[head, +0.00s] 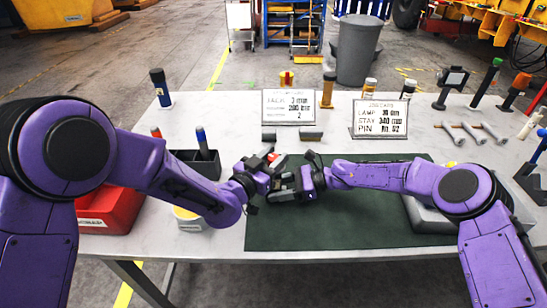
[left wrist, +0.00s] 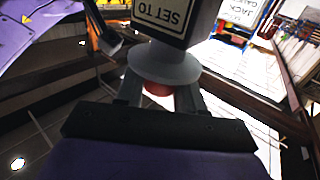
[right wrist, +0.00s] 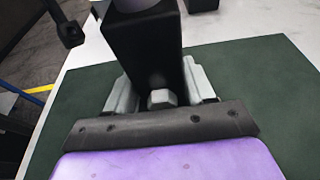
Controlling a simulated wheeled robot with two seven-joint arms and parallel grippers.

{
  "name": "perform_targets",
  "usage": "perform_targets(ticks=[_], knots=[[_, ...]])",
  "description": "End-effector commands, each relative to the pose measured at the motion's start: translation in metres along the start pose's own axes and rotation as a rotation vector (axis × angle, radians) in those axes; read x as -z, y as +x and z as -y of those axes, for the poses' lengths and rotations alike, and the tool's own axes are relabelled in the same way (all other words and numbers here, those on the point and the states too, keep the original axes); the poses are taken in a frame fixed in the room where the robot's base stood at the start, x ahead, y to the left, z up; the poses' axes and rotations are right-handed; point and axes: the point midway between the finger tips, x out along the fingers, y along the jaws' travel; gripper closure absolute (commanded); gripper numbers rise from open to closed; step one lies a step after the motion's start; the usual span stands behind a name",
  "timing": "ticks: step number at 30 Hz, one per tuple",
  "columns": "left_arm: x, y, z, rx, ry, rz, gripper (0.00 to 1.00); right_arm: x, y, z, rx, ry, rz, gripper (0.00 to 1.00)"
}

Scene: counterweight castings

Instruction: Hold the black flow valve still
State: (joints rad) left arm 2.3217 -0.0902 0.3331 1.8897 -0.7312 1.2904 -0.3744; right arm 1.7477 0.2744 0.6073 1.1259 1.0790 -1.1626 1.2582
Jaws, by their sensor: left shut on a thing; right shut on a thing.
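The black flow valve shows as a dark block (right wrist: 143,50) in the right wrist view, standing between the fingers of my right gripper (right wrist: 163,92). That gripper is shut on its body, above the green mat. In the left wrist view the valve's dark body carries a pale "SET TO" label (left wrist: 168,18), with a grey round flange (left wrist: 163,66) below. My left gripper (left wrist: 158,95) is shut at the flange's near side, around a partly hidden reddish part (left wrist: 157,89). In the head view both grippers meet over the mat and largely hide the valve.
The dark green mat (head: 345,225) covers the middle of the table. Two printed signs (head: 289,106) (head: 380,118) stand behind it. A red bin (head: 112,210) and a black holder (head: 204,165) are at left. Several metal pins (head: 472,133) lie at right.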

Motion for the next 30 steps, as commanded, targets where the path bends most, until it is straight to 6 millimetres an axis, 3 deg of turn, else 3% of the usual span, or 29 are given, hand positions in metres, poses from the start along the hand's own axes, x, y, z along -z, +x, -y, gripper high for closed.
perform_targets(ticks=[30], knots=[[0.0008,0.0006,0.0018,-0.830,0.004,-0.003,0.93,-0.0005,0.0007,-0.0011,-0.004,-0.002,0.001,1.00]])
